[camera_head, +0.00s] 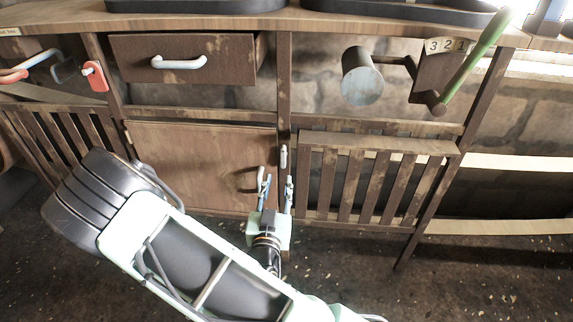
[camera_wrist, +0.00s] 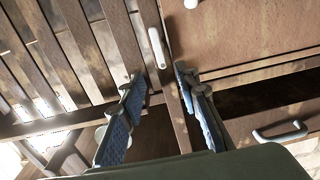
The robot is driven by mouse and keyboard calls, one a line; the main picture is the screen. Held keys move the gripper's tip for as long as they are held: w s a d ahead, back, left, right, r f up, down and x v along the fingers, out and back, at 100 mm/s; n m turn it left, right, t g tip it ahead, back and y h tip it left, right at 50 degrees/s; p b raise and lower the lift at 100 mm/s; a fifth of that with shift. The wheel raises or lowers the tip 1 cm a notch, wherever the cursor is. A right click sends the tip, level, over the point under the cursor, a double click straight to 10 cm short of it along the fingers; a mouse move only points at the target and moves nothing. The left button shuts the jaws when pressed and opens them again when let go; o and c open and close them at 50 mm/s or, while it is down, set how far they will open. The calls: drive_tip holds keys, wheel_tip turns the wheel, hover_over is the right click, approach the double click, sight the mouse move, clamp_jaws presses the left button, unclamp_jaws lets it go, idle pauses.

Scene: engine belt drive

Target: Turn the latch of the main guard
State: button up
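A small white latch (camera_head: 283,157) stands roughly upright on the wooden post between a plain door (camera_head: 205,165) and a slatted panel (camera_head: 365,180). Which of these is the main guard I cannot tell for sure. In the wrist view, the latch (camera_wrist: 157,47) lies just beyond my fingertips, along the post. My gripper (camera_head: 276,182) is just below the latch in the head view.
A drawer (camera_head: 185,58) with a white handle sits partly open above the door. A grey cylinder (camera_head: 361,76) and a green lever (camera_head: 473,55) by a 3-2-1 scale are at upper right. A red-and-white part (camera_head: 95,76) is at upper left. Floor below is clear.

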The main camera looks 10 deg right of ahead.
sight(283, 156)
drive_tip(key=b+x, duration=0.1)
drive_tip(key=x, duration=0.9)
drive_tip(key=shift+w+b, duration=0.15)
drive_tip(key=shift+b, duration=0.15)
drive_tip(key=shift+c, duration=0.2)
clamp_jaws()
